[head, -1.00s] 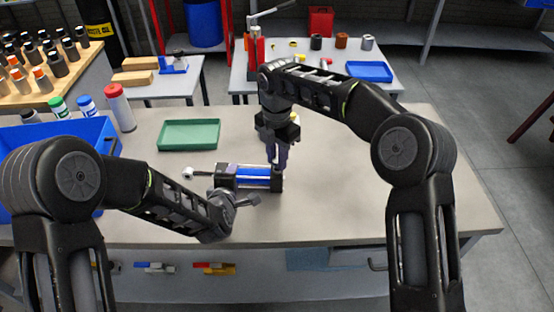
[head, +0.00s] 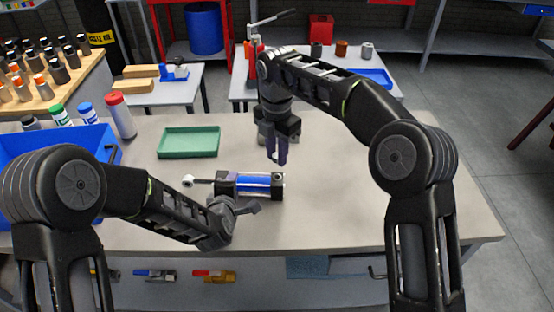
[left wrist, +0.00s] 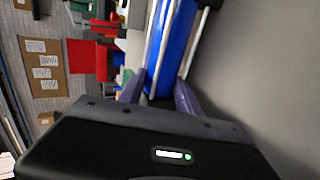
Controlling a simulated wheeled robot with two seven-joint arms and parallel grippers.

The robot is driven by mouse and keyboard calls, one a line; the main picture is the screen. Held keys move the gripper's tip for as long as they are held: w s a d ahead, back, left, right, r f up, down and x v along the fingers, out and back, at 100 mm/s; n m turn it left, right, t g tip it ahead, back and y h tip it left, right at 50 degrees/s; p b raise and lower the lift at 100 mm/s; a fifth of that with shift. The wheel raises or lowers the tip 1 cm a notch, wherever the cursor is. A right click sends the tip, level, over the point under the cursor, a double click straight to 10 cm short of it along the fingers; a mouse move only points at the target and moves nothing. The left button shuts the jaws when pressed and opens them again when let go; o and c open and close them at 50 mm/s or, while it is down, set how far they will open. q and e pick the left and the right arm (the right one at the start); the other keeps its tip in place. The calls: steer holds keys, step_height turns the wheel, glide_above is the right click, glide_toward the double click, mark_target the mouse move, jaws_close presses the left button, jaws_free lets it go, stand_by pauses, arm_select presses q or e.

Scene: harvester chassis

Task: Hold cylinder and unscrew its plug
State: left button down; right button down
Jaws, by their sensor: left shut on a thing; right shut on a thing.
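The cylinder (head: 256,183), blue with black end blocks, lies sideways above the front of the workbench, its pale rod end pointing left. My left gripper (left wrist: 160,85) is shut on the cylinder; in the left wrist view its purple fingers lie either side of the blue barrel (left wrist: 172,45).
A green tray (head: 189,142) lies behind the cylinder on the workbench (head: 345,185). A blue bin (head: 40,145) and several capped bottles (head: 119,115) stand at the left. The bench's right part is clear.

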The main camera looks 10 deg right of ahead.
arm_select(q)
steer(key=c, duration=0.8)
jaws_free()
steer(key=shift+o, duration=0.3)
steer(key=shift+f, duration=0.1)
steer(key=shift+s, duration=0.2)
steer(key=shift+s, duration=0.2)
arm_select(e)
steer(key=shift+f, duration=0.15)
arm_select(q)
steer(key=v, duration=0.2)
steer(key=b+v, duration=0.1)
steer(key=v, duration=0.2)
steer(key=b+v, duration=0.1)
steer(key=v, duration=0.2)
steer(key=shift+s+a+r, duration=0.1)
steer(key=shift+r, duration=0.25)
arm_select(e)
steer(key=shift+f, duration=0.85)
step_height(320, 180, up, 6)
steer(key=p, duration=0.6)
steer(key=shift+r+p, duration=0.35)
arm_select(q)
steer(key=v, duration=0.3)
steer(key=shift+r, duration=0.1)
